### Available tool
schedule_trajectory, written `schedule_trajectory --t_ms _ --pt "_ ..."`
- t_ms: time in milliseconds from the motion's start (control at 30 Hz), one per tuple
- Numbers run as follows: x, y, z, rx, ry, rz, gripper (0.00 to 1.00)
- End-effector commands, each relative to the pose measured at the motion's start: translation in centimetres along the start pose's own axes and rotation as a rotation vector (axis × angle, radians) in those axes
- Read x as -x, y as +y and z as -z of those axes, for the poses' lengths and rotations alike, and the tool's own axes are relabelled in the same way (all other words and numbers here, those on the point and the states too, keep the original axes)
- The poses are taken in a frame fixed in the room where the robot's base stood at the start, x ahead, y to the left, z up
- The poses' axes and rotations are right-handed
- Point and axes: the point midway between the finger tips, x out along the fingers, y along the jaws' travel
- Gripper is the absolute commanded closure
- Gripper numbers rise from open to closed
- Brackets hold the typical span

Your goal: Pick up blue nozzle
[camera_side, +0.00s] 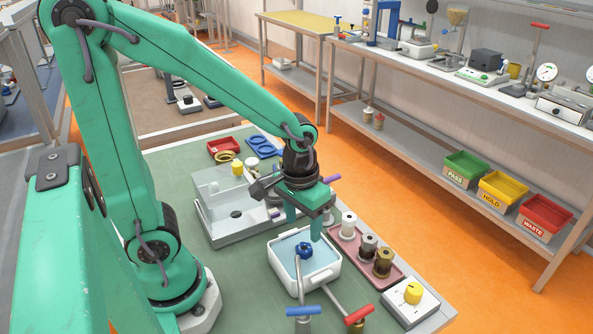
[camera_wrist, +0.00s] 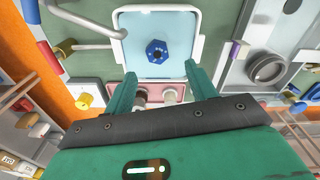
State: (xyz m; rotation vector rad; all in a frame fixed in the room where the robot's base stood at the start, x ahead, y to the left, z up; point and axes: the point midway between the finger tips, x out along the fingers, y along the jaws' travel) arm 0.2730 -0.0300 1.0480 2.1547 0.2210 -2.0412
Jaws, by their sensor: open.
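The blue nozzle (camera_side: 304,250) is a small knobbed blue piece with a dark centre. It sits inside a white basin (camera_side: 331,270) with a pale blue floor. In the wrist view the nozzle (camera_wrist: 157,51) lies beyond the fingertips, roughly midway between them from left to right, with the basin rim (camera_wrist: 116,20) around it. My gripper (camera_side: 303,224) is green, points down and is held above the basin. Its two fingers are apart and nothing is between them; they also show in the wrist view (camera_wrist: 160,73). The nozzle's underside is hidden.
A bent metal spout (camera_side: 298,272) reaches over the basin from a blue-handled tap (camera_side: 303,311); a red-handled tap (camera_side: 349,314) stands beside it. A pink tray (camera_side: 346,246) with several spools is right of the basin.

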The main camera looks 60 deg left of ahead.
Motion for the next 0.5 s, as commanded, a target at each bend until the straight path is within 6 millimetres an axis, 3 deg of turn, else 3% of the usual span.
schedule_trajectory --t_ms 200,500 --pt "-1.9 0.3 -0.1 0.024 -0.048 0.017 0.44" --pt "-2.4 0.4 -0.2 0.028 -0.054 0.02 0.44"
